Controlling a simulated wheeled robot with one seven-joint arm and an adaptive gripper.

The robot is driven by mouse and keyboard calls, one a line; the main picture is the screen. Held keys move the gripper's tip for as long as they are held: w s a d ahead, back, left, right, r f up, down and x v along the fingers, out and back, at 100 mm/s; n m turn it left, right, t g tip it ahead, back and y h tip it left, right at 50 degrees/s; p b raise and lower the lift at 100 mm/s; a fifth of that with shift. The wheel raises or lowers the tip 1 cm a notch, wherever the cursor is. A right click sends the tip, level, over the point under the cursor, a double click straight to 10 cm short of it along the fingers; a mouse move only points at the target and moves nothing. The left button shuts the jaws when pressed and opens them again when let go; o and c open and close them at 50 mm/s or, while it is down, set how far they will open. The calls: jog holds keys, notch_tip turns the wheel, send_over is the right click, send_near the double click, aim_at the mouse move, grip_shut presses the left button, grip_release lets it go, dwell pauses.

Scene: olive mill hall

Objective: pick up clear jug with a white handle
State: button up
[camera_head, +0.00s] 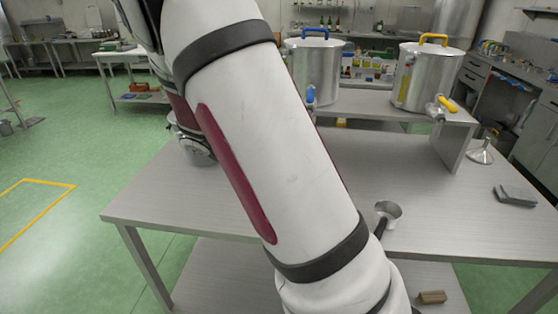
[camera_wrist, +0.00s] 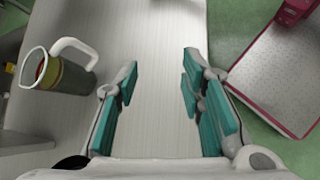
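In the wrist view, the jug (camera_wrist: 60,76) is at the left on the grey table, its white handle (camera_wrist: 78,47) arching toward the right. Its body looks see-through, with yellowish and reddish tones showing in it. My gripper (camera_wrist: 158,82) is open and empty, with teal pads spread wide over bare tabletop. The jug is left of the left finger, apart from it. In the head view my arm crosses the middle, and I cannot make out the jug or the fingers there.
In the head view the steel table (camera_head: 140,207) bears a metal dipper (camera_head: 387,210), a funnel (camera_head: 482,152) and a grey flat item (camera_head: 515,195). A raised shelf (camera_head: 368,107) holds a blue-handled drum (camera_head: 314,68) and a yellow-handled drum (camera_head: 424,75). Green floor is open at left.

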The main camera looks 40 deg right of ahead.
jog(key=w+d+f+n+h+b, duration=0.2)
jog(key=w+d+f+n+h, duration=0.1)
jog(key=w+d+f+h, duration=0.1)
jog(key=w+d+f+n+h+b, duration=0.2)
jog(key=w+d+f+n+h, duration=0.2)
jog(key=w+f, duration=0.1)
jog(key=shift+w+d+h, duration=0.2)
jog(key=shift+d+h, duration=0.15)
jog(key=shift+h, duration=0.05)
jog(key=shift+d+n, duration=0.3)
jog(key=x, duration=0.7)
jog(key=shift+s+d+r+p, duration=0.1)
jog(key=shift+s+d+p, duration=0.05)
jog(key=shift+d+p, duration=0.15)
jog(key=shift+p+x, duration=0.35)
jog(key=shift+x, duration=2.45)
jog(key=shift+s, duration=0.15)
grip_shut()
